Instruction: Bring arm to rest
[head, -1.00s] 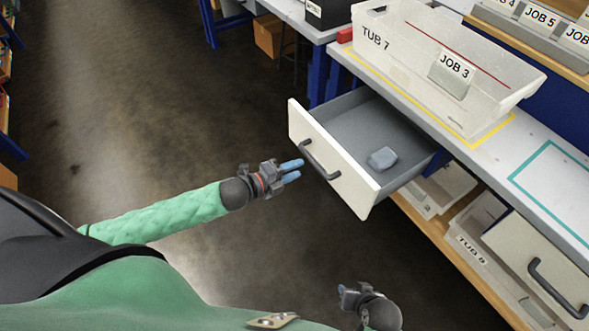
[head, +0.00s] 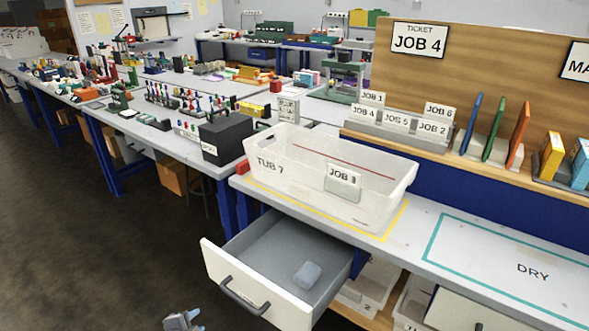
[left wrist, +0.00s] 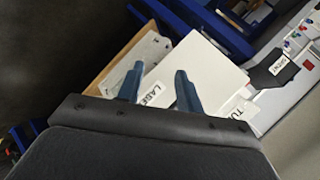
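My left gripper (head: 183,320) shows at the bottom edge of the head view, mostly cut off, over the floor and left of the open drawer. In the left wrist view its two blue fingers (left wrist: 160,80) stand apart with nothing held between them. The drawer (head: 258,284) is pulled out below the bench, its cream front with a dark handle facing left. A small grey-blue block (head: 307,274) lies inside it, apart from my gripper. My right gripper is out of view.
The translucent TUB 7 (head: 285,165) with a JOB 3 card stands on the bench above the drawer. A teal DRY outline (head: 480,257) on the bench is bare. A black box (head: 226,140) stands on the neighbouring bench. Dark floor (head: 90,250) at left is open.

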